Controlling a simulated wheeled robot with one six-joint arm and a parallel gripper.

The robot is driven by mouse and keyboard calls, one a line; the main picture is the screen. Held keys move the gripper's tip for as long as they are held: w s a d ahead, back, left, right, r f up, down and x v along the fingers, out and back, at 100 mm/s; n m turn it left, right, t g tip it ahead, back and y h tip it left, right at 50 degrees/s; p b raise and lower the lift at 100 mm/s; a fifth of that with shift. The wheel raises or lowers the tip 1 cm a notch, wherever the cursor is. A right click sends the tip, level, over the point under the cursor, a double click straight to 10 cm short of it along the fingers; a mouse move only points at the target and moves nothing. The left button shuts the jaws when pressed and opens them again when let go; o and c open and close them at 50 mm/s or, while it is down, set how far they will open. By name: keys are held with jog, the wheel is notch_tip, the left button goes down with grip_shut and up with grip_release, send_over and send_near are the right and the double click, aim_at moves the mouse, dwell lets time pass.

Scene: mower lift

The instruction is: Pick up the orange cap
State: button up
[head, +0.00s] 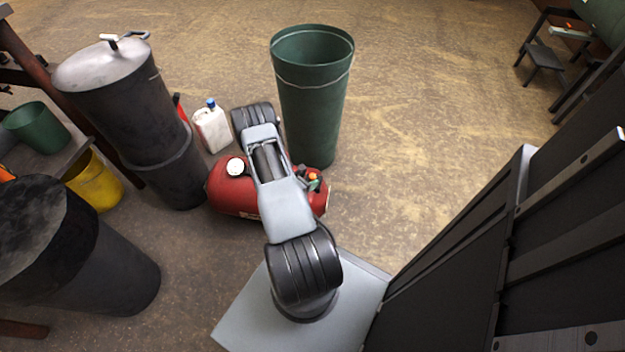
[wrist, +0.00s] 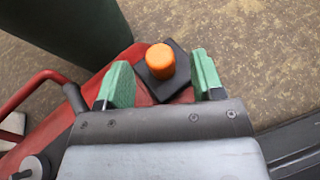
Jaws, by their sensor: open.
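The orange cap (wrist: 160,60) stands on a dark square block on the red tank in the wrist view. It shows small in the head view (head: 313,177), at the right end of the tank. My gripper (wrist: 162,78) is open, with its green fingers on either side of the cap. In the wrist view there are gaps between the cap and both fingers, and the fingers do not touch it. In the head view, my arm hides most of the gripper.
The red tank (head: 230,192) lies beneath my arm. A tall green bin (head: 313,105) stands close behind the cap. A white jug (head: 212,128) and a grey lidded drum (head: 120,95) stand to the left. The floor on the right is clear up to dark metal panels.

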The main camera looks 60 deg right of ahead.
jog(key=shift+b+x, duration=0.3)
jog(key=shift+x, duration=1.15)
jog(key=shift+c, duration=0.4)
jog(key=c, duration=1)
jog(key=shift+o, duration=0.2)
